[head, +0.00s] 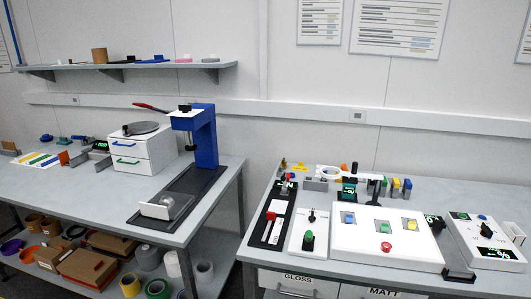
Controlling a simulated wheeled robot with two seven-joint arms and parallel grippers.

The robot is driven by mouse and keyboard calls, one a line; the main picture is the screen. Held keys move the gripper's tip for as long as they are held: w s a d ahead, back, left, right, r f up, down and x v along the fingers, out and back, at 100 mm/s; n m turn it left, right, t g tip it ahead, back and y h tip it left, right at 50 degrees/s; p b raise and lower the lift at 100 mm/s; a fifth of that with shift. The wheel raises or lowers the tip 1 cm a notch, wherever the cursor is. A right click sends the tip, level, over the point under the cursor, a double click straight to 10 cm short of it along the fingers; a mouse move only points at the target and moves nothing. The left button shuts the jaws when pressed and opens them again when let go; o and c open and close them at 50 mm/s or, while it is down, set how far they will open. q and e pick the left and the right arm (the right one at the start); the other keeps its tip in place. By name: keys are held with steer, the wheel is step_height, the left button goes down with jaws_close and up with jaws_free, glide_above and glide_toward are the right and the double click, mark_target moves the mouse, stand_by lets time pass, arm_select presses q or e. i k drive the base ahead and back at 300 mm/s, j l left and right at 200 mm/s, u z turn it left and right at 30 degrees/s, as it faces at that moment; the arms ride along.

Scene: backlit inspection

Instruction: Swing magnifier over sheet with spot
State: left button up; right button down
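The ring is beyond the box's back edge, not above any window. Any spot on a sheet is too small to tell. Neither gripper is in the head view.
Small coloured items crowd behind. A gap separates this bench from the left bench with its blue press (205,135).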

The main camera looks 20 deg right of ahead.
mark_target(353, 174)
steer(key=z, duration=1.4)
